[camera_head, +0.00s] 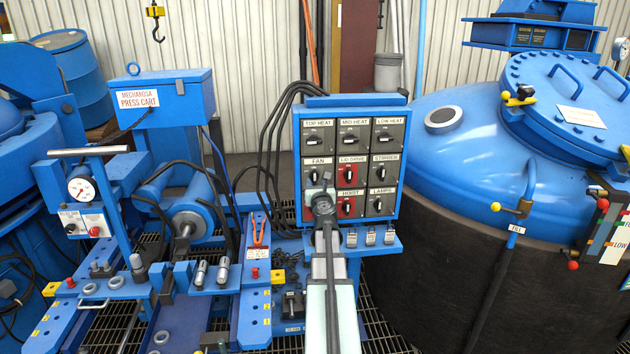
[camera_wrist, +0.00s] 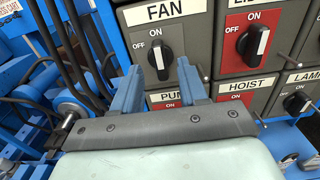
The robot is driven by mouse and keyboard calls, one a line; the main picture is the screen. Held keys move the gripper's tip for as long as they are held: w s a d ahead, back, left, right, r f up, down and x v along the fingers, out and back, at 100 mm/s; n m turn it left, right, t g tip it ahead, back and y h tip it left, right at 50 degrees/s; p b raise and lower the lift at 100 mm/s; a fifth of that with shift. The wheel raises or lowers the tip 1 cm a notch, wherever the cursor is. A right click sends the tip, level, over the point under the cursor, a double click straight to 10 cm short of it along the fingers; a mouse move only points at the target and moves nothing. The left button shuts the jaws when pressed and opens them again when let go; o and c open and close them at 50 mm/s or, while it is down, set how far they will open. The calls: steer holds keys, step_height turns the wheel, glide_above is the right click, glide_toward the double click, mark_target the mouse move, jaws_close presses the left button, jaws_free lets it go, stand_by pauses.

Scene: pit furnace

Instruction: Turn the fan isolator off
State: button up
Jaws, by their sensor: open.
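The fan isolator (camera_wrist: 160,56) is a black rotary knob with a white bar on a grey panel labelled FAN, with OFF at left and ON at top. Its bar points up toward ON. In the head view the fan isolator (camera_head: 315,175) is in the left column, middle row of the switch board. My gripper (camera_wrist: 158,72) is open and empty, with its two blue fingers to the left and right of the knob's lower part in the wrist view. I cannot tell whether they touch it. In the head view my gripper (camera_head: 322,190) is just below the fan knob.
The red lid drive switch (camera_wrist: 254,46) is close right of the fan panel. The hoist switch (camera_head: 347,205) and a partly hidden switch under the fan are below. Black cables (camera_head: 270,135) hang left of the board. The blue furnace (camera_head: 470,150) stands at right.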

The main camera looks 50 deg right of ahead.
mark_target(315, 178)
steer(key=x, duration=0.4)
jaws_close()
stand_by(0.4)
